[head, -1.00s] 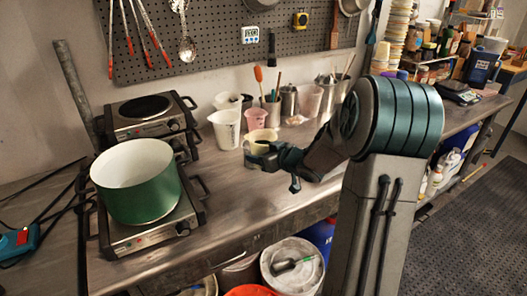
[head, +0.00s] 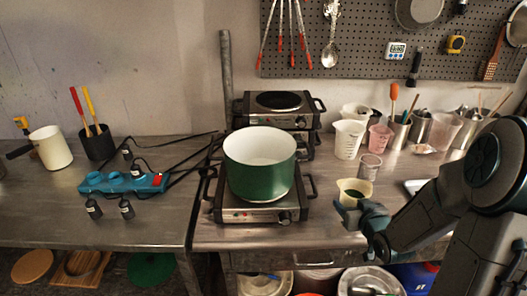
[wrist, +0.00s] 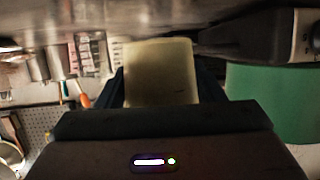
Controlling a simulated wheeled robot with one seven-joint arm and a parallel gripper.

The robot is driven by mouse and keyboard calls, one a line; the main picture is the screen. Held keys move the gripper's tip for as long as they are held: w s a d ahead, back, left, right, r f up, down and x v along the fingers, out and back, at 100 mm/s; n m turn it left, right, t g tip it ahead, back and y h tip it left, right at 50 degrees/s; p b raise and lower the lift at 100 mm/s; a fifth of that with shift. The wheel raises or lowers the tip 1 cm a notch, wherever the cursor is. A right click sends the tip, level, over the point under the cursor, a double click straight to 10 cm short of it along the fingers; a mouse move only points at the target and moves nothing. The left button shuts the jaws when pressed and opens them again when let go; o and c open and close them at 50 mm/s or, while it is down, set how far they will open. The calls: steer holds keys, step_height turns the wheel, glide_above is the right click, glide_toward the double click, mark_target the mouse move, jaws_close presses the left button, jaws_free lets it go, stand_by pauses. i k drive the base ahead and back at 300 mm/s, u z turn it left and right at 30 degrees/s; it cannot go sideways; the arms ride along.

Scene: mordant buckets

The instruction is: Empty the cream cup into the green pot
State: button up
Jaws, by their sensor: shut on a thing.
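The cream cup (head: 352,187) is held by my gripper (head: 362,212), with its dark opening upward in the head view. It looks roughly upright, near the bench's front edge. In the wrist view the cup (wrist: 160,75) sits between the fingers. The green pot (head: 259,172) has a pale inside and stands on the front hot plate (head: 262,213), to the left of the cup and apart from it. The pot's green side (wrist: 275,105) also shows at the right of the wrist view. The cup's contents cannot be made out clearly.
A second hot plate (head: 275,105) stands behind the pot. A white jug (head: 347,140), a pink cup (head: 379,138) and a clear beaker (head: 369,166) stand behind the cream cup. A blue power strip (head: 125,182) with cables lies on the left bench.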

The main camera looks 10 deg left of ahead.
mark_target(259, 161)
steer(key=k, duration=0.4)
steer(key=z, duration=1.8)
steer(key=k, duration=0.95)
steer(key=u, duration=1.25)
